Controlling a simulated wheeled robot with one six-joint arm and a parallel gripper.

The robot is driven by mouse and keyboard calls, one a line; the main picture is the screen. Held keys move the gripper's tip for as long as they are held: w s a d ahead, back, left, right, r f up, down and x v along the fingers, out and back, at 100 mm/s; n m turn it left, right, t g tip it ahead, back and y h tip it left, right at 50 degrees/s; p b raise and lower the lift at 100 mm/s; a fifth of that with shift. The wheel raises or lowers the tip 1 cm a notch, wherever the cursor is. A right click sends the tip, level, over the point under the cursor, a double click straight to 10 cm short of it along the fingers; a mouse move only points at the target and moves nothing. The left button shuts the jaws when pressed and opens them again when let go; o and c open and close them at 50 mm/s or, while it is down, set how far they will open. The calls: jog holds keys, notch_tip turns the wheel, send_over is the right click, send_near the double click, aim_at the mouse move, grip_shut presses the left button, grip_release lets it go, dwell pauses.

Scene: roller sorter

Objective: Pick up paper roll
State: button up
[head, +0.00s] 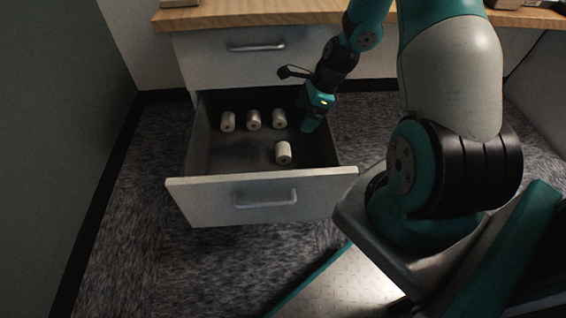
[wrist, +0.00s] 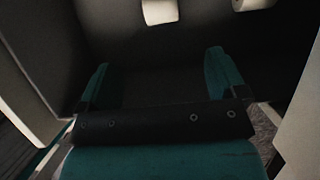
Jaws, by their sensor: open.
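Several white paper rolls are in the open lower drawer in the head view. Three stand in a row at the back: a left roll (head: 228,121), a middle roll (head: 253,119) and a right roll (head: 279,119). A single roll (head: 283,153) is nearer the drawer front. My gripper (head: 309,124) points down into the right part of the drawer, beside the rolls. In the wrist view my gripper (wrist: 163,82) is open with nothing between its fingers. One paper roll (wrist: 160,11) shows at the top edge, beyond the fingers, and another (wrist: 252,4) is cut off at top right.
The drawer (head: 262,195) is pulled out, and its walls surround the rolls and my gripper. A closed upper drawer (head: 254,62) and a wooden desktop (head: 260,14) are above and behind. The drawer's left floor is bare.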

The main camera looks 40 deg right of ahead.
aim_at(283, 148)
jog(key=b+x, duration=0.4)
jog(key=x, duration=0.6)
jog(key=shift+w+a+f, duration=0.1)
jog(key=shift+f, duration=0.25)
jog(key=b+x, duration=0.3)
jog(key=x, duration=0.3)
jog(key=shift+w+a+f, duration=0.1)
jog(key=shift+w+a, duration=0.1)
jog(key=shift+a, duration=0.05)
jog(key=c, duration=1)
